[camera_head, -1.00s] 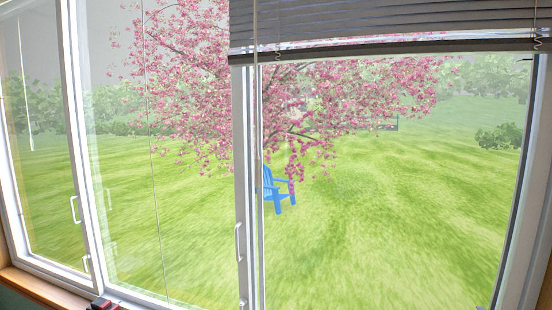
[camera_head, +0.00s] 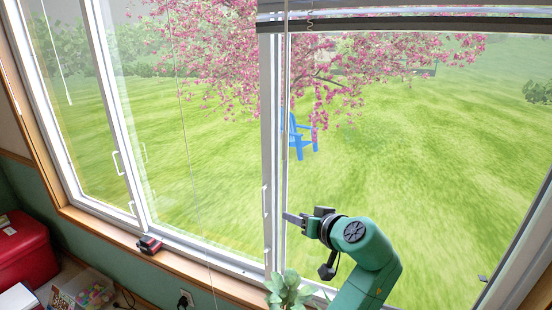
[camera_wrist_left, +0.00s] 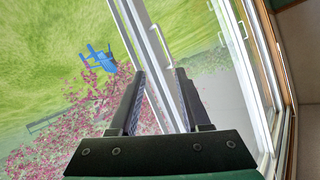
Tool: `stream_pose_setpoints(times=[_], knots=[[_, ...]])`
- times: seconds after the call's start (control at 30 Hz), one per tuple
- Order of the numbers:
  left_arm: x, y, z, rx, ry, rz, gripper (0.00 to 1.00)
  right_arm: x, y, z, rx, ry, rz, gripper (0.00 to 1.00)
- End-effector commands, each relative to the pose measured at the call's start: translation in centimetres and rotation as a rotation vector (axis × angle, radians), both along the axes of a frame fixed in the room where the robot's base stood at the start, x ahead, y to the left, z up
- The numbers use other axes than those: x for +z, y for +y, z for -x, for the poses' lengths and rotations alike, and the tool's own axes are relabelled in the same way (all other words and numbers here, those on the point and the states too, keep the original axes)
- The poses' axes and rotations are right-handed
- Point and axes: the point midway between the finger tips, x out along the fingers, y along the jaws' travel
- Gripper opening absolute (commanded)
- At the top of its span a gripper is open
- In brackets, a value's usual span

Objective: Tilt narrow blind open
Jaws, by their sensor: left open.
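A dark slatted blind (camera_head: 420,22) shows along the top right in the head view, with its slats at the top edge of the picture. A thin cord or wand (camera_head: 182,105) hangs before the middle pane, and a short pale one (camera_head: 52,50) hangs at the far left. I cannot tell which belongs to the narrow blind; no other slats show. My left gripper (camera_head: 290,218) is beside the white window post (camera_head: 267,120). In the left wrist view the gripper (camera_wrist_left: 160,74) is open, with white window framing behind the gap between its fingers. It holds nothing visible.
A wooden sill (camera_head: 110,233) runs below the windows, with a small dark red object (camera_head: 149,245) on it. A plant (camera_head: 288,290) stands below my gripper. A red box (camera_head: 22,250) and a bin of colored balls (camera_head: 85,302) are at lower left.

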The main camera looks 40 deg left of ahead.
Motion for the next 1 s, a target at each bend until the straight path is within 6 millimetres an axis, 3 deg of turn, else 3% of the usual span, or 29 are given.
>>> stream_pose_setpoints(times=[0.03,0.13,0.2,0.3,0.47,0.8,1.0], knots=[[3.9,-0.8,-0.7,0.054,-0.083,-0.055,0.47,-0.1,0.1,0.3,-0.001,0.006,-0.002,0.5],[11.8,-2.8,-0.8,0.169,-0.254,-0.183,0.47,-0.1,0.4,0.6,-0.001,0.009,-0.005,0.5],[15.9,-4.1,-0.4,0.224,-0.351,-0.254,0.47,-0.1,0.5,0.6,-0.001,0.01,-0.006,0.5],[18.8,-5.0,0.2,0.262,-0.419,-0.306,0.47,0.0,0.5,0.6,-0.001,0.011,-0.007,0.5],[19.4,-3.0,0.0,0.27,-0.425,-0.315,0.47,1.3,0.5,0.6,0.0,0.011,-0.006,0.5],[19.6,5.9,-1.3,0.268,-0.42,-0.316,0.47,5.7,0.2,0.6,0.001,0.011,-0.003,0.5],[19.2,8.8,-1.8,0.265,-0.421,-0.314,0.47,6.8,0.0,0.6,0.002,0.01,0.0,0.5]])
